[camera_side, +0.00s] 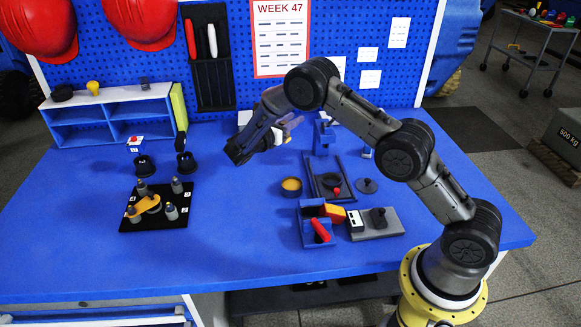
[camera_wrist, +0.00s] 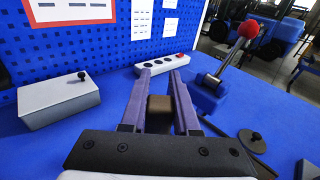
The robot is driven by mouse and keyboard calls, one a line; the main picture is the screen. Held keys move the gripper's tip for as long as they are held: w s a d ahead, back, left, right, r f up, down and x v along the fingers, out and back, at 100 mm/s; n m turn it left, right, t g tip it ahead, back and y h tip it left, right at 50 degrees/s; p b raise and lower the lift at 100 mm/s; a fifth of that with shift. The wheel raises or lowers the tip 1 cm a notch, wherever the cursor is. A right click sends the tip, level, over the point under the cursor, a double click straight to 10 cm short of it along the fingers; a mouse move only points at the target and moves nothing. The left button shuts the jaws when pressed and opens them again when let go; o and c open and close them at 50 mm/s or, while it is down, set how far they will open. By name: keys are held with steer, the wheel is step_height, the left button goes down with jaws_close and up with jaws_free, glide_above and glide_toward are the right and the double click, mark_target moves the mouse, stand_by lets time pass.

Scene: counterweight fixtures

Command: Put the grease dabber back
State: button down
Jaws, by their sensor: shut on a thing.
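My gripper (camera_side: 295,121) is held out level above the back middle of the blue table, with its fingers pointing away from the wrist. In the wrist view its two fingers (camera_wrist: 160,105) are closed on a small brown block-like piece (camera_wrist: 159,106), seen nearly end on. I cannot tell from its shape whether this is the grease dabber. In the side view the held piece cannot be made out. A round yellow pot with a brown inside (camera_side: 291,187) stands on the table, nearer the side camera than my gripper.
A blue fixture (camera_wrist: 207,94) with a red-knobbed lever (camera_wrist: 247,29) stands right. A black plate with pegs (camera_side: 155,207) and a blue shelf (camera_side: 110,118) are left.

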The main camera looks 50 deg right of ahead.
steer(key=shift+m+g+h, duration=0.3)
steer(key=shift+m, duration=0.1)
steer(key=shift+s+d+f, duration=0.1)
steer(key=shift+d+f, duration=0.25)
steer(key=shift+f, duration=1.4)
steer(key=shift+s+d+f, duration=0.1)
steer(key=shift+d+f, duration=0.2)
steer(key=shift+f, duration=1.45)
steer(key=shift+s+d+f, duration=0.1)
steer(key=shift+d+f, duration=0.25)
steer(key=shift+f, duration=1.4)
steer(key=shift+f, duration=0.1)
steer(key=c, duration=0.7)
jaws_free()
steer(key=shift+o, duration=0.2)
